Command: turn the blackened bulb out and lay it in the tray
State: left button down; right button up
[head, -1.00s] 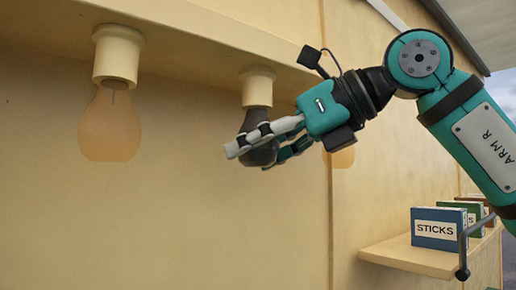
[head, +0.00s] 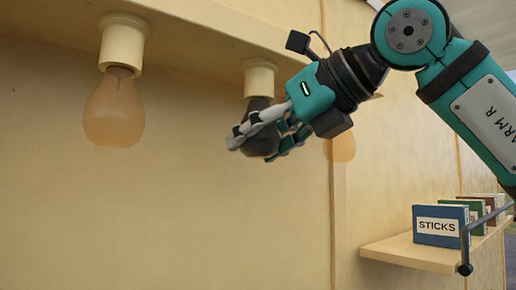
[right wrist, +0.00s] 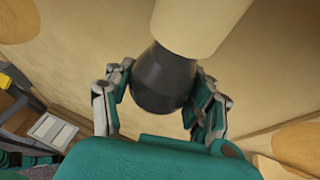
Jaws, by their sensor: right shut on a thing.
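The blackened bulb (head: 262,143) hangs below a cream socket (head: 259,80) under the beam, its neck reaching up to the socket. In the right wrist view the dark bulb (right wrist: 163,82) sits between the two fingers, its neck meeting the socket (right wrist: 195,22). My right gripper (head: 258,141) is shut on the bulb, reaching in from the right, with fingers on both sides of the glass. The fingers hide part of the bulb in the head view. My left gripper is not seen in the head view. I cannot make out the tray.
An amber bulb (head: 114,110) hangs in another socket (head: 123,42) to the left. Another amber bulb (head: 342,148) shows behind my right wrist. A shelf (head: 410,252) at the lower right holds a blue STICKS box (head: 440,226) and other boxes. Space below the blackened bulb is clear.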

jog(key=m+t+h+b, duration=0.2)
jog(key=m+t+h, duration=0.1)
jog(key=m, duration=0.1)
jog(key=shift+h, duration=0.4)
jog(key=shift+m+t+h, duration=0.4)
jog(key=shift+m+h, duration=0.3)
jog(key=shift+h, duration=0.1)
jog(key=m+h, duration=0.2)
jog(key=h, duration=0.1)
jog(key=shift+m+t, duration=0.3)
jog(key=shift+t, duration=0.1)
jog(key=o, duration=1)
jog(key=shift+w+d, duration=0.1)
jog(key=shift+d, duration=0.1)
jog(key=o, duration=0.3)
jog(key=shift+a, duration=0.2)
jog(key=shift+o, duration=0.2)
jog(key=shift+d, duration=0.1)
